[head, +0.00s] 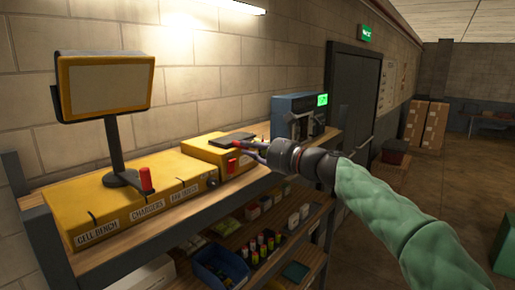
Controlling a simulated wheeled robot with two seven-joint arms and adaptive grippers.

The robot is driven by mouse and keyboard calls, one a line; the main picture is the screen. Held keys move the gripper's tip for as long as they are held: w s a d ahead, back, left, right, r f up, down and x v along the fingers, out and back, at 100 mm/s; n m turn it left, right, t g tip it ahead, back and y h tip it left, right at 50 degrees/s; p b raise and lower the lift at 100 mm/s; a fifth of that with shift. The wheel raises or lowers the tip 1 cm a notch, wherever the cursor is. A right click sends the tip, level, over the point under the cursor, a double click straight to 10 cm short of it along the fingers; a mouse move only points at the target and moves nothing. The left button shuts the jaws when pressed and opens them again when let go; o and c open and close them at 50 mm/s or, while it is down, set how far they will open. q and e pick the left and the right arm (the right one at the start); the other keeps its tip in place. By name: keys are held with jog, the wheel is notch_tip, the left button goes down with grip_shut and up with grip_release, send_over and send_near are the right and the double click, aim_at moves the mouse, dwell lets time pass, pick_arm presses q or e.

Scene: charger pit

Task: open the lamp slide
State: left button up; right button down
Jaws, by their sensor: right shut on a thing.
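A long yellow bench unit (140,205) lies on the shelf top, labelled CELL BENCH and CHARGERS. At its right end is a raised yellow box (205,152) with a dark flat plate (236,139) on top, which looks like the lamp slide. My right gripper (243,146) comes in from the right and is shut at the near edge of this plate, by a small red part. The fingertips are small and the exact grip is hard to see. One red handle (146,180) stands upright on the bench unit; another (232,166) is on the box's front. My left gripper is not in view.
A yellow-framed screen (105,85) stands on a dark post at the left. A blue-grey device (298,112) with a green display stands behind my right gripper. The lower shelf holds a blue bin (220,265) and several batteries. Open floor lies to the right.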

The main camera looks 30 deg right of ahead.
jog(key=shift+d, duration=0.1)
jog(key=c, duration=1.2)
grip_release()
jog(key=v, duration=1.2)
jog(key=shift+w, duration=0.1)
